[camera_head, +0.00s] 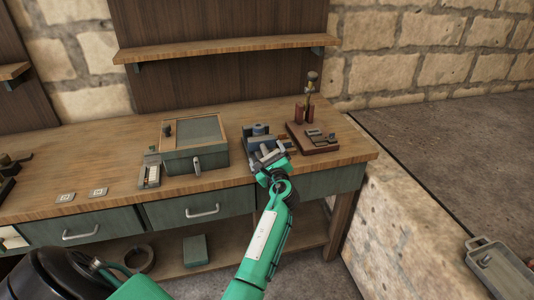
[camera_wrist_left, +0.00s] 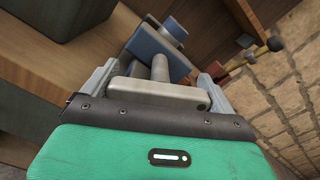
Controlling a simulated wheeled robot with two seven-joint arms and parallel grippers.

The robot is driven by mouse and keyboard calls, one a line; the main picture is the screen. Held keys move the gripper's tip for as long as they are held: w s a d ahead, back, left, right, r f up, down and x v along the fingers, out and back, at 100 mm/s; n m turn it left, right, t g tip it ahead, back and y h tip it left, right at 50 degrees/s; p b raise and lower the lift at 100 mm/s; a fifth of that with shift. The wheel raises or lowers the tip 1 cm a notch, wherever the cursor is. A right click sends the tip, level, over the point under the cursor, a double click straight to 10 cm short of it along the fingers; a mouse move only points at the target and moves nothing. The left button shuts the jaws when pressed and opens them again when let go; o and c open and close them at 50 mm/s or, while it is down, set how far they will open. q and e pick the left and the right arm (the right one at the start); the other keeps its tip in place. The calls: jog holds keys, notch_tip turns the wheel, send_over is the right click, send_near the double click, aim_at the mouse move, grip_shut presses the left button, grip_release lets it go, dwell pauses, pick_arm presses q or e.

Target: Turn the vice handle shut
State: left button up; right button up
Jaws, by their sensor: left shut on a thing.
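The vice (camera_head: 259,131), blue and grey, stands near the front edge of the workbench, right of the green box. My left gripper (camera_head: 266,163) reaches it from the front and covers its near side and handle in the head view. In the left wrist view the vice's blue body (camera_wrist_left: 157,47) and grey screw (camera_wrist_left: 160,68) lie just ahead. The pale grey handle bar (camera_wrist_left: 158,97) lies crosswise between the fingers of my left gripper (camera_wrist_left: 156,84), which is shut on it. My right gripper is not in view.
A green box (camera_head: 196,161) stands left of the vice on the wooden workbench (camera_head: 110,160). A red-brown board (camera_head: 320,148) with small tools is close on the right. A wall shelf (camera_head: 225,46) hangs behind, and drawers (camera_head: 200,210) are below.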

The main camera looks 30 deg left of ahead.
pick_arm(q)
jog(key=m+p, duration=0.3)
jog(key=p, duration=0.1)
jog(key=shift+r, duration=0.1)
jog(key=shift+m+p, duration=0.7)
jog(key=shift+p, duration=0.25)
jog(key=shift+d+f+m+p, duration=0.1)
jog(key=shift+f+m+p, duration=0.25)
jog(key=shift+m+p, duration=0.6)
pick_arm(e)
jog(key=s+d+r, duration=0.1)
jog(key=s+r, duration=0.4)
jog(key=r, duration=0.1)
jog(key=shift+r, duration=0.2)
